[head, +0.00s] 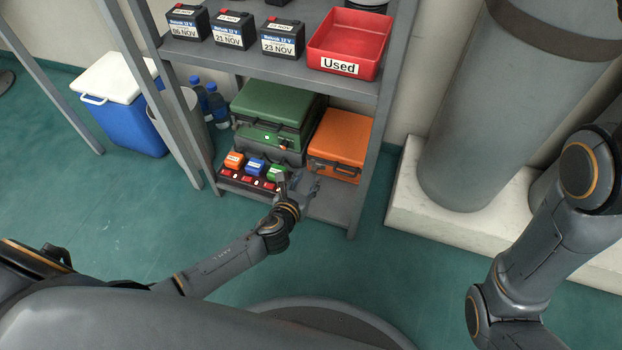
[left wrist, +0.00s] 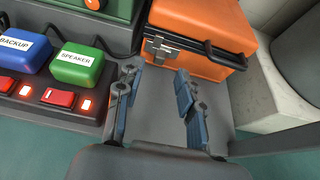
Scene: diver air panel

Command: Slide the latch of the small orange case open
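The small orange case (head: 342,138) lies shut on the lower shelf in the head view, right of a green case. In the left wrist view the orange case (left wrist: 205,25) shows its front with a dark handle (left wrist: 205,52) and a grey metal latch (left wrist: 159,48) at the front left. My left gripper (head: 303,183) is in front of the case, at its left end. In the left wrist view its two blue-padded fingers (left wrist: 157,80) are apart with nothing between them, just short of the latch. My right gripper is out of view; only my right arm shows.
A green case (head: 268,112) sits on a dark case. A power strip with red lit switches (left wrist: 60,98) and labelled orange, blue and green plugs is left of my gripper. A shelf post (head: 372,150) and grey cylinder stand to the right. Bare shelf (head: 332,203) lies before the case.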

